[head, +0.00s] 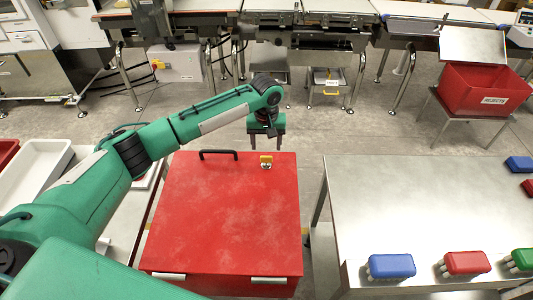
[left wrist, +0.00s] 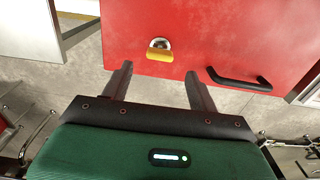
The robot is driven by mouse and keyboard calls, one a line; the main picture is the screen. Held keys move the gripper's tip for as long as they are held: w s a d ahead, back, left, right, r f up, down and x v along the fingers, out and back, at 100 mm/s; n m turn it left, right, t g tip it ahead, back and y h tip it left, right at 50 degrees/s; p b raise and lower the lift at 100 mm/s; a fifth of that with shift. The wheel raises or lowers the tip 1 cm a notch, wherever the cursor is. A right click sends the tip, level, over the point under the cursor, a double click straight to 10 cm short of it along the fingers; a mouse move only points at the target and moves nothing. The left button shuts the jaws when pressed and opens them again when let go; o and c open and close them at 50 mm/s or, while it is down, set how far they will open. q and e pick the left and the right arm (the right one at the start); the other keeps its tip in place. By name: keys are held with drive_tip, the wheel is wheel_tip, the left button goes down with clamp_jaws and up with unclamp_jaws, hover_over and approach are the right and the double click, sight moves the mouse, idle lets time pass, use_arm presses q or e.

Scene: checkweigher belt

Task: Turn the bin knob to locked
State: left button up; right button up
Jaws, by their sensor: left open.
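The bin is a large red box with a flat red lid (head: 230,215) in the middle of the head view. Its knob (head: 266,161) is a small yellow grip on a round metal base near the lid's far edge. The knob also shows in the left wrist view (left wrist: 160,53), with its yellow bar lying crosswise. My left gripper (head: 266,134) is just beyond the lid's far edge, close to the knob. In the left wrist view its fingers (left wrist: 157,82) are apart and empty, with the knob ahead between them, not touched. My right gripper is not in view.
A black handle (head: 218,153) stands on the lid left of the knob. A steel table (head: 420,205) on the right holds blue, red and green brush-like blocks. A red rejects bin (head: 484,90) stands at the back right. White trays (head: 35,168) are at the left.

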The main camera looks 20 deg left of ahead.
sight(266, 156)
use_arm(q)
wheel_tip(266, 156, down, 5)
drive_tip(key=shift+f+p, duration=0.2)
drive_tip(key=shift+p, duration=0.15)
drive_tip(key=shift+f, duration=0.35)
drive_tip(key=c, duration=1)
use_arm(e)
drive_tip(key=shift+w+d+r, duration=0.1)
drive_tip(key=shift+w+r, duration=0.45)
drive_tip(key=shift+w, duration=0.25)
